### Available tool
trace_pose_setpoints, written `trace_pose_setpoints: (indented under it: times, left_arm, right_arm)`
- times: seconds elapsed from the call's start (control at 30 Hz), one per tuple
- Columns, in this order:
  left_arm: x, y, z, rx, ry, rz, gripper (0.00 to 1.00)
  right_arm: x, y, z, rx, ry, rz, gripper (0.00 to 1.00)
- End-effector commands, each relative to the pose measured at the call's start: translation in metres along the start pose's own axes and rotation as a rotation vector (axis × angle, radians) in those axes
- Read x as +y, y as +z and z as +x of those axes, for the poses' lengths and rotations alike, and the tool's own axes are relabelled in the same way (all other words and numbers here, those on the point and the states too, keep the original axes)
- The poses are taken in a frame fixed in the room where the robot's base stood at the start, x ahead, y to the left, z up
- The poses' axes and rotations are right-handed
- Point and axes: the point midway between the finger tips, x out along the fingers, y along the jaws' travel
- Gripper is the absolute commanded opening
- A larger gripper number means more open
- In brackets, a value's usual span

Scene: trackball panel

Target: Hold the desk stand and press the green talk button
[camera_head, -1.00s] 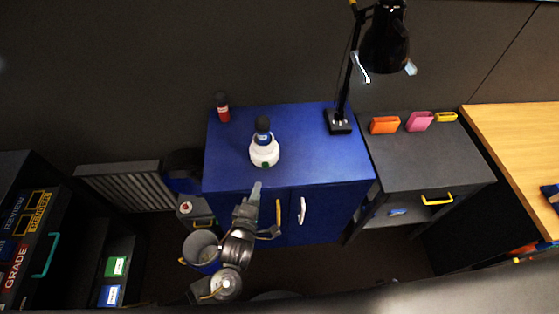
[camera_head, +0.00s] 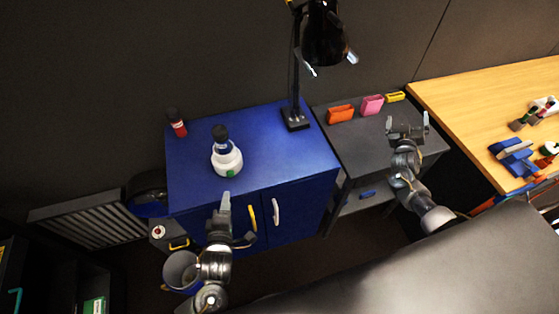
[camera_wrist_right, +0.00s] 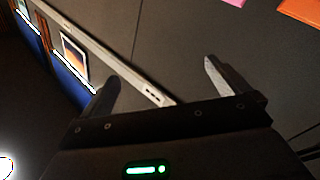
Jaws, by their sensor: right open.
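The desk stand (camera_head: 227,160) is a white rounded base with a dark blue and black top, upright on the blue cabinet. Its green talk button (camera_head: 231,174) faces the front, low on the base. My left gripper (camera_head: 226,202) is in front of the cabinet, apart from and just below the stand in the head view. Its fingers are seen edge-on, so their opening is unclear. My right gripper (camera_head: 408,122) is open and empty over the dark grey cabinet, well to the right of the stand. Its spread fingers also show in the right wrist view (camera_wrist_right: 163,80).
A red bottle with a dark cap (camera_head: 177,123) stands at the blue cabinet's (camera_head: 285,155) back left. A black desk lamp (camera_head: 295,118) stands at its back right. Orange (camera_head: 341,114), pink (camera_head: 372,105) and yellow (camera_head: 395,96) holders line the grey cabinet. A wooden desk (camera_head: 455,115) is at right.

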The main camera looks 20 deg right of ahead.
Motion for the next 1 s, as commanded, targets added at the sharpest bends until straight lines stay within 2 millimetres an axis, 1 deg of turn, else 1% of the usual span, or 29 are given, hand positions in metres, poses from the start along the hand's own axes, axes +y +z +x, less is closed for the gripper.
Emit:
trace_pose_setpoints:
  times: [0.03,0.07,0.1,0.17,0.2,0.23,0.27,0.3,0.37,0.4,0.47,0.5,0.57,0.6,0.67,0.7,0.77,0.8,0.87,0.9,0.97,1.0]
  left_arm:
    - [0.000,0.000,0.000,0.000,0.000,0.000,0.36]
    - [0.000,0.000,0.000,0.000,0.000,0.000,0.36]
    - [0.000,0.000,0.000,0.000,0.000,0.000,0.36]
    - [0.000,0.000,0.000,0.000,0.000,0.000,0.36]
    - [-0.001,0.000,0.000,0.000,0.000,0.000,0.36]
    - [-0.001,0.000,0.000,0.000,0.000,0.000,0.36]
    - [-0.001,0.000,0.000,0.000,0.000,0.000,0.36]
    - [0.000,0.000,0.000,0.000,0.000,0.000,0.36]
    - [0.000,0.000,0.000,0.000,0.000,0.000,0.36]
    - [0.000,0.000,0.000,0.000,0.000,0.000,0.36]
    - [0.000,0.000,0.000,0.000,0.000,0.000,0.36]
    - [0.000,0.000,0.000,0.000,0.000,0.000,0.36]
    - [0.000,0.000,0.000,0.000,0.000,0.000,0.36]
    - [0.000,0.000,0.000,0.000,0.000,0.000,0.36]
    - [0.000,0.000,0.000,0.000,0.000,0.000,0.36]
    - [0.000,0.000,0.000,0.000,0.000,0.000,0.36]
    - [0.000,0.000,0.000,0.000,0.000,0.000,0.36]
    - [0.000,0.000,0.000,0.000,0.000,0.000,0.36]
    - [0.000,0.000,0.000,0.000,0.000,0.000,0.36]
    - [0.000,0.000,0.000,0.000,0.000,0.000,0.36]
    - [0.000,0.000,0.000,0.000,0.000,0.000,0.36]
    - [0.000,0.000,0.000,0.000,0.000,0.000,0.36]
  right_arm:
    - [0.001,-0.033,0.014,0.054,-0.006,0.034,1.00]
    - [0.001,-0.051,0.020,0.082,-0.013,0.056,1.00]
    - [0.001,-0.075,0.028,0.121,-0.022,0.084,1.00]
    - [0.001,-0.112,0.037,0.180,-0.039,0.127,1.00]
    - [-0.009,-0.128,0.037,0.199,-0.067,0.152,1.00]
    - [-0.035,-0.123,0.027,0.173,-0.116,0.167,1.00]
    - [-0.054,-0.126,0.019,0.161,-0.157,0.182,1.00]
    - [-0.077,-0.130,0.010,0.145,-0.208,0.199,1.00]
    - [-0.111,-0.137,-0.006,0.124,-0.284,0.222,1.00]
    - [-0.133,-0.142,-0.017,0.110,-0.335,0.237,1.00]
    - [-0.166,-0.150,-0.037,0.088,-0.412,0.255,1.00]
    - [-0.186,-0.155,-0.051,0.074,-0.462,0.266,1.00]
    - [-0.216,-0.164,-0.074,0.054,-0.538,0.281,1.00]
    - [-0.235,-0.169,-0.090,0.040,-0.588,0.288,1.00]
    - [-0.262,-0.178,-0.116,0.021,-0.663,0.297,1.00]
    - [-0.279,-0.185,-0.134,0.009,-0.713,0.302,1.00]
    - [-0.302,-0.195,-0.162,-0.008,-0.787,0.306,1.00]
    - [-0.317,-0.201,-0.182,-0.020,-0.836,0.307,1.00]
    - [-0.336,-0.210,-0.210,-0.034,-0.905,0.307,1.00]
    - [-0.347,-0.216,-0.229,-0.042,-0.949,0.305,1.00]
    - [-0.361,-0.224,-0.255,-0.052,-1.009,0.301,1.00]
    - [-0.369,-0.229,-0.272,-0.059,-1.044,0.298,1.00]
